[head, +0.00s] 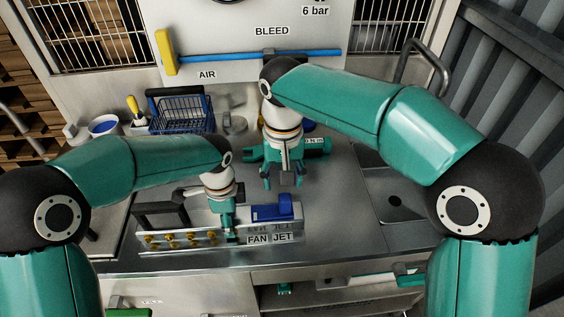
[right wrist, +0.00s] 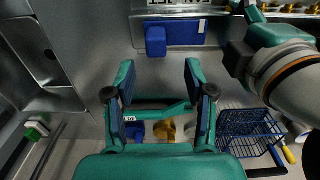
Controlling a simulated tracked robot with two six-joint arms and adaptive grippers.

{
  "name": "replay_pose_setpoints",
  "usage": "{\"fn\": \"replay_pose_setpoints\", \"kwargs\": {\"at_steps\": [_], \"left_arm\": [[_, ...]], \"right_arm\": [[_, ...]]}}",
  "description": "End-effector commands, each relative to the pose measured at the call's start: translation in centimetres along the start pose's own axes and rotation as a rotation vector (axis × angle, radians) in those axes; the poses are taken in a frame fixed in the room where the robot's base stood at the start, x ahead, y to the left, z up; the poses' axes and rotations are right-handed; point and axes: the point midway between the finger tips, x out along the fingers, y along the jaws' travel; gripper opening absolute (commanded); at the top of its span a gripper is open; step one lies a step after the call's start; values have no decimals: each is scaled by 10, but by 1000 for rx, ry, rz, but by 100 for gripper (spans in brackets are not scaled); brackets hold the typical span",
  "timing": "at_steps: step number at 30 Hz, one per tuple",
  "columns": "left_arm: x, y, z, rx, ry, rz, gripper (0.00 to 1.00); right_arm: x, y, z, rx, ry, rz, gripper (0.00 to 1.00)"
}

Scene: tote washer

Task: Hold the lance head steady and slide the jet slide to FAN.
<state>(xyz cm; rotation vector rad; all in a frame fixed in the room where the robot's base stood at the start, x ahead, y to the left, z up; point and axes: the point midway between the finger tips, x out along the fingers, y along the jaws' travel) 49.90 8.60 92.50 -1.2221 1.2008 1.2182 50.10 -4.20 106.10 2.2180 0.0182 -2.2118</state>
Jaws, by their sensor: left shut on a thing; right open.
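The lance head (head: 205,239) is a pale metal block with several brass nozzles, lying at the bench's front edge. My left gripper (head: 229,232) points down and is shut on it, just left of the blue jet slide (head: 272,212). The slide has a raised knob at its right end, above the word JET; FAN is printed to the left. In the right wrist view the slide's knob (right wrist: 155,40) shows ahead of my right gripper (right wrist: 162,88). This gripper is open and empty, behind the slide and apart from it; in the head view it hangs over the bench (head: 283,180).
A blue wire basket (head: 182,115) and a blue-filled bowl (head: 103,126) stand at the back left. A sink (head: 400,207) is at the right. Bare bench lies between the slide and my right gripper.

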Motion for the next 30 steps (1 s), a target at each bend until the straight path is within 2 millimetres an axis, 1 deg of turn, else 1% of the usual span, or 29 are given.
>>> {"fn": "replay_pose_setpoints", "kwargs": {"at_steps": [1, 3, 6, 10, 30], "left_arm": [[5, 4, 0, 2, -4, 15, 0], [5, 4, 0, 2, -4, 15, 0], [5, 4, 0, 2, -5, 15, 0], [5, 4, 0, 2, -5, 15, 0], [4, 4, 0, 2, -5, 15, 0]], "right_arm": [[-10, -1, -1, -1, 4, -2, 54], [-22, -1, 0, -1, 3, -2, 54], [-35, -1, 0, 0, 2, -2, 54], [-44, -1, 0, 0, 0, -2, 54], [-47, -1, 0, 0, -1, -1, 54]]}}
